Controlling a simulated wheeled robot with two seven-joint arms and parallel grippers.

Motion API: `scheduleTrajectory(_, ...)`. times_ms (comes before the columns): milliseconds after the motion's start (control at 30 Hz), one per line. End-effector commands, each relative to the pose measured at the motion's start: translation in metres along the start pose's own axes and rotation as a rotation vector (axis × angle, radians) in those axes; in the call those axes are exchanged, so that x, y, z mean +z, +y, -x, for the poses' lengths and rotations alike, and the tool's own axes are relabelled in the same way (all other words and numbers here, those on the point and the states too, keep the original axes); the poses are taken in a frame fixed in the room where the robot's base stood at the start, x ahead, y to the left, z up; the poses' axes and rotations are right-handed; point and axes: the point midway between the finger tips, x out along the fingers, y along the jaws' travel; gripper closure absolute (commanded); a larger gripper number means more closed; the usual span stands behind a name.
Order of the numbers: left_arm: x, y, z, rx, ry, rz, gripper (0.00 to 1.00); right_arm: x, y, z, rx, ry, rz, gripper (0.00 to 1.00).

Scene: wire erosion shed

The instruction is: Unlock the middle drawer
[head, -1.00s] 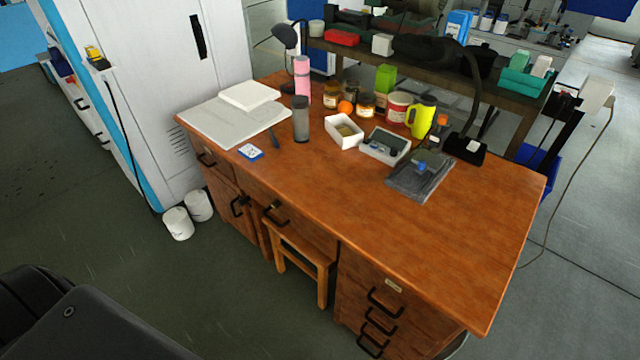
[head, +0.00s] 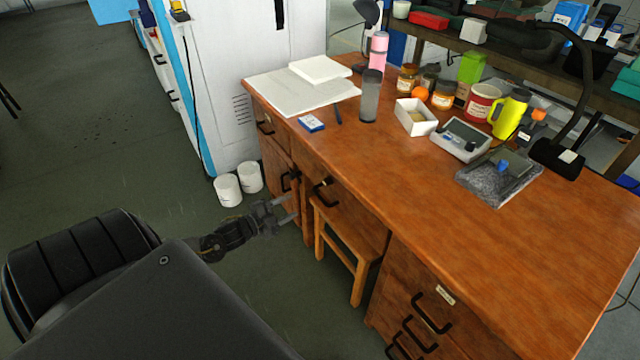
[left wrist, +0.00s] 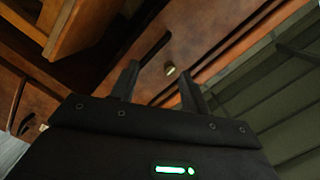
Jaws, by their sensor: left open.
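The middle drawer (head: 345,205) is the wooden front under the desk top, above the stool. It looks closed, with a black handle (head: 322,192) and a small brass-coloured piece (head: 327,181) by it. My left gripper (head: 289,208) is open and empty, in front of the desk, left of and a little below that handle in the head view. In the left wrist view, a small brass knob or key (left wrist: 170,70) on a wooden front shows beyond and between the open fingers (left wrist: 158,82), apart from them. I cannot tell whether it is turned. My right gripper is out of view.
A wooden stool (head: 342,240) stands under the middle drawer. The left cabinet and the right drawer stack (head: 425,325) have black handles. Two white pots (head: 228,190) stand on the floor by the white cabinet.

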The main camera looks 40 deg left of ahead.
Motion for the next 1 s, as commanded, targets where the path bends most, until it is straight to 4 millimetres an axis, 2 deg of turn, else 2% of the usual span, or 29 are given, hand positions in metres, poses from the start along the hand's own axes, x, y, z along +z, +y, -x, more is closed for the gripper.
scheduleTrajectory(33, -0.011, -0.011, -0.005, -0.013, 0.058, -0.035, 0.54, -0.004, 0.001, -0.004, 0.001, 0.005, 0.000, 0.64)
scheduleTrajectory(133, -0.028, -0.028, -0.008, -0.033, 0.122, -0.073, 0.54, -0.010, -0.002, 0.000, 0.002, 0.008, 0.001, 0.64)
scheduleTrajectory(400, -0.034, -0.034, -0.017, -0.041, 0.138, -0.081, 0.54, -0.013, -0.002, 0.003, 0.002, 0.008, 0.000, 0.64)
scheduleTrajectory(800, -0.042, -0.036, -0.086, -0.041, 0.135, -0.080, 0.54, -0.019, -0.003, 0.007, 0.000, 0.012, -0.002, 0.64)
scheduleTrajectory(1000, -0.045, -0.036, -0.109, -0.039, 0.135, -0.079, 0.54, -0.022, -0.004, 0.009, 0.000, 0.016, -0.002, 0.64)
